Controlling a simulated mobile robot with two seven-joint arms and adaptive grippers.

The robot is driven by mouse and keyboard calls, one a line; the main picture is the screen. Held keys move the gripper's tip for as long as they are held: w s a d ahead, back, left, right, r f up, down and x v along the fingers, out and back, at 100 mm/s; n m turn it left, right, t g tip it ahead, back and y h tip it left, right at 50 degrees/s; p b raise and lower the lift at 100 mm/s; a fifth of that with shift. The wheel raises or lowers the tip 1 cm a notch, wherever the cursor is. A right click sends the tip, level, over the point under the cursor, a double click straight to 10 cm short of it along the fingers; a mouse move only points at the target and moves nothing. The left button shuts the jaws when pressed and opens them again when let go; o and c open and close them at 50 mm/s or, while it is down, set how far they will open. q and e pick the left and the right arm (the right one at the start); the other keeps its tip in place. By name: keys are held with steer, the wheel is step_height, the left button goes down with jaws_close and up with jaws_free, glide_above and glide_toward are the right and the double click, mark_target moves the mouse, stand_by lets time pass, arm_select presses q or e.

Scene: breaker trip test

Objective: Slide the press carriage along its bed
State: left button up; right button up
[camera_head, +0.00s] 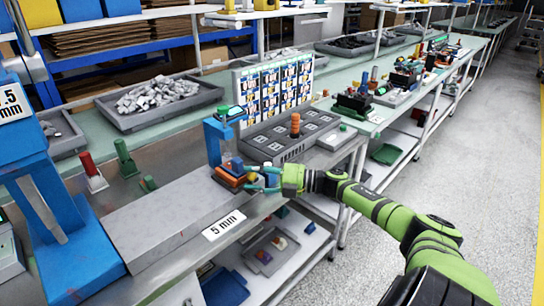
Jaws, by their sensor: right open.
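A long grey bed (165,225) with a "5 mm" label lies along the bench from the lower left to the middle. At its far end stands a small blue press (213,143). An orange and dark block (228,178) sits at the foot of this press; I cannot tell for certain whether it is the carriage. My right gripper (252,179) is open, its teal fingertips close to the right side of the block. I cannot tell whether they touch it. My left gripper is not in view.
A dark grey panel (290,135) with an orange stacked knob (295,123) lies behind my right gripper. A large blue press (50,190) stands at the left. Red (92,170) and green (124,155) upright pieces stand behind the bed. Bins sit on the lower shelf.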

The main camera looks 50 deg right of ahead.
steer(key=v, duration=1.1)
steer(key=shift+s+d, duration=0.2)
